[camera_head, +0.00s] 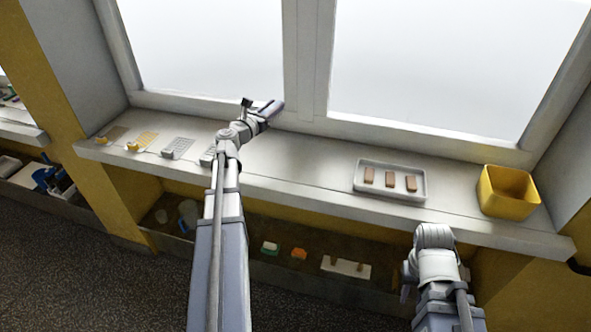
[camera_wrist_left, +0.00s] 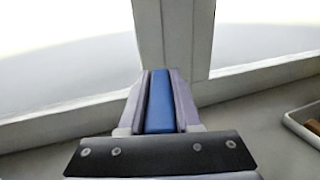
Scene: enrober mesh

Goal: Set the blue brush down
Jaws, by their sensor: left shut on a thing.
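My left gripper (camera_head: 272,108) is over the back of the window sill, near the window's middle post. It is shut on the blue brush (camera_wrist_left: 160,102), which shows in the left wrist view as a blue strip between the two fingers. The brush's far end is hidden, and I cannot tell whether it touches anything. In the head view the brush is too small to make out. My right arm stands at the lower right, and its gripper does not show.
The sill (camera_head: 310,160) is bare between my left arm and a white tray (camera_head: 391,196) of brown bars. A yellow bin (camera_head: 508,190) stands at the right. Flat mesh pieces (camera_head: 177,148) lie at the left. Small blocks (camera_head: 298,253) sit on the shelf below.

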